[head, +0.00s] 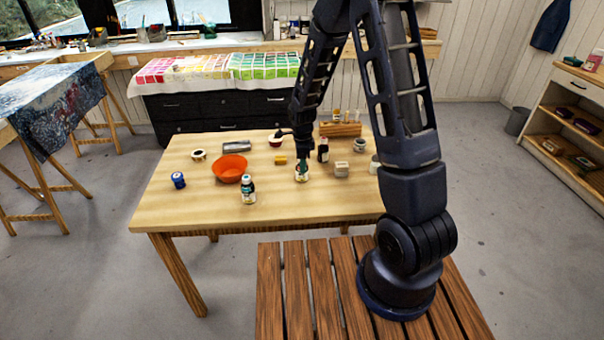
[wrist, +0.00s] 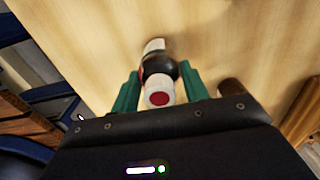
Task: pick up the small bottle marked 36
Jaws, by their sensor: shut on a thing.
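My gripper (head: 302,163) is over the middle of the wooden table, pointing down. In the wrist view its green fingers (wrist: 158,92) are closed on both sides of a small bottle (wrist: 158,68). This bottle has a white cap with a red dot, a dark body and a pale part beyond. In the head view the held small bottle (head: 301,175) shows a pale label below the fingers. I cannot read a number on it, nor tell whether its base touches the table.
On the table (head: 180,213), an orange bowl (head: 228,169) and a teal-labelled bottle (head: 249,191) stand left of my gripper. A dark bottle (head: 323,150) and a pale block (head: 341,169) stand close on its right. A blue jar (head: 178,180) sits far left. The front right is clear.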

